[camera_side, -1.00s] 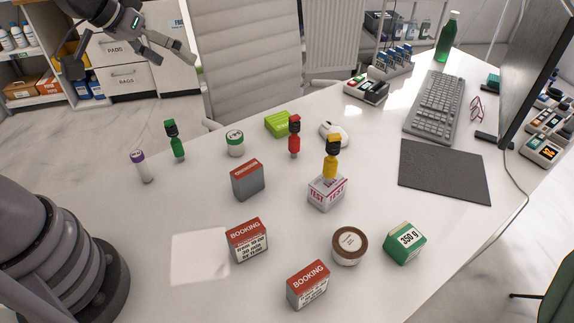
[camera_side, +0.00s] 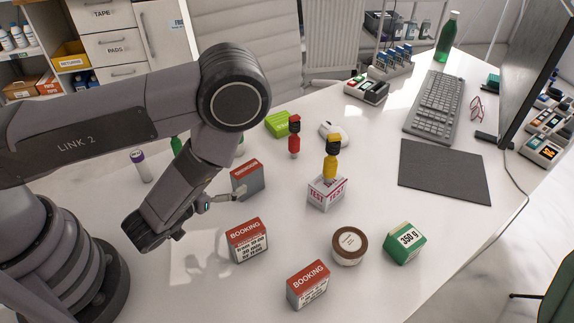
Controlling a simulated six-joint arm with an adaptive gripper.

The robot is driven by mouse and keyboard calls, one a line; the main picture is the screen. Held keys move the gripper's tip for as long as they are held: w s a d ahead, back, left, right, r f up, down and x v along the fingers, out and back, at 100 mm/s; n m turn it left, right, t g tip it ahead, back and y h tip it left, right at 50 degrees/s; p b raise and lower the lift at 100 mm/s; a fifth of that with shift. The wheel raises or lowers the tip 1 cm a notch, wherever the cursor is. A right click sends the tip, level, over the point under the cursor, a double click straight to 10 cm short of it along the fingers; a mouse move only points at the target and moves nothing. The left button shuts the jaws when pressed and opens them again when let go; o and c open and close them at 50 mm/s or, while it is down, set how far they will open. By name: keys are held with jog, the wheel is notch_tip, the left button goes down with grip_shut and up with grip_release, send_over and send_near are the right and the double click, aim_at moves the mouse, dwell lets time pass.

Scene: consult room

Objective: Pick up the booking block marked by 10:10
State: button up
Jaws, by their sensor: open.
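Three grey booking blocks with red tops stand on the white desk. The back block (camera_side: 247,181) shows a plain grey face, with no times visible. The middle block (camera_side: 248,241) and the front block (camera_side: 308,285) have printed white faces, too small to read surely, so I cannot tell which is marked by 10:10. My gripper (camera_side: 228,198) is open, low and just left of the back block, its fingers pointing right towards it. Whether it touches the block I cannot tell. One finger is partly hidden.
A white TEST box (camera_side: 326,195) with a yellow-and-black figure on it stands right of the back block. A brown-lidded jar (camera_side: 349,246) and a green 350 g box (camera_side: 405,243) stand front right. A purple-capped tube (camera_side: 141,166) stands behind my arm.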

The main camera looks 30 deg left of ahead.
aim_at(246, 169)
jog(key=x, duration=0.7)
jog(key=shift+w, duration=0.15)
grip_shut()
dwell(0.4)
